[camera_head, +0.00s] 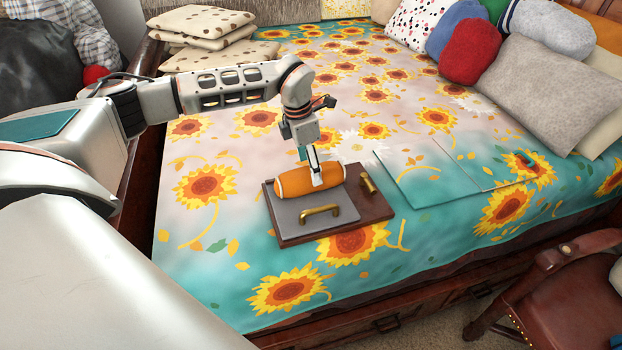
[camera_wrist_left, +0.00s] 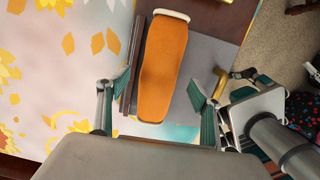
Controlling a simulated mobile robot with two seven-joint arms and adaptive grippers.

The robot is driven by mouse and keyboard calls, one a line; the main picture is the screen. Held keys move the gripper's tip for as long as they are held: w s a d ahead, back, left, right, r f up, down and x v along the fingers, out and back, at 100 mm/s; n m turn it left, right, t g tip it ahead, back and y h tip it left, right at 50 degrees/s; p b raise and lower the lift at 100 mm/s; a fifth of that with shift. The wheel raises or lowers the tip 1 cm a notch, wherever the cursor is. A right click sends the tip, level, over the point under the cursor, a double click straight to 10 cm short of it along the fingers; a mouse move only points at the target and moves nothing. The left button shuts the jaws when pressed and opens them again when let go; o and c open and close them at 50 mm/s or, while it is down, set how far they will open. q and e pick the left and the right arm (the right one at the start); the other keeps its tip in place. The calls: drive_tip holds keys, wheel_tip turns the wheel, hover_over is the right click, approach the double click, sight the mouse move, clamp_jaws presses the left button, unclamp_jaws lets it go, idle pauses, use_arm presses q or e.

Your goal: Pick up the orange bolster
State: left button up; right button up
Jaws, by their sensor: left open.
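The orange bolster (camera_head: 292,183), a small roll with pale ends, lies along the back part of a brown board with a grey panel (camera_head: 288,221). My left gripper (camera_head: 316,172) reaches down from above at the bolster's middle and hides part of its top. In the left wrist view the bolster (camera_wrist_left: 163,62) lies between the two spread fingers of my left gripper (camera_wrist_left: 160,84). A gap shows beside it on the right; the left finger is close to its side. Contact cannot be told.
A brass handle (camera_head: 320,213) stands up from the grey panel in front of the bolster. A small brass cylinder (camera_head: 368,182) is at the board's right. A flat folder-like sheet (camera_head: 430,170) lies to the right on the sunflower bedspread (camera_head: 215,265). Pillows (camera_head: 545,90) crowd the far right.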

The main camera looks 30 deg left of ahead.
use_arm(q)
drive_tip(key=f, duration=0.3)
drive_tip(key=shift+w+f, duration=0.2)
drive_tip(key=shift+f, duration=0.05)
drive_tip(key=c, duration=1.2)
drive_tip(key=shift+r, duration=0.1)
drive_tip(key=shift+c, duration=0.2)
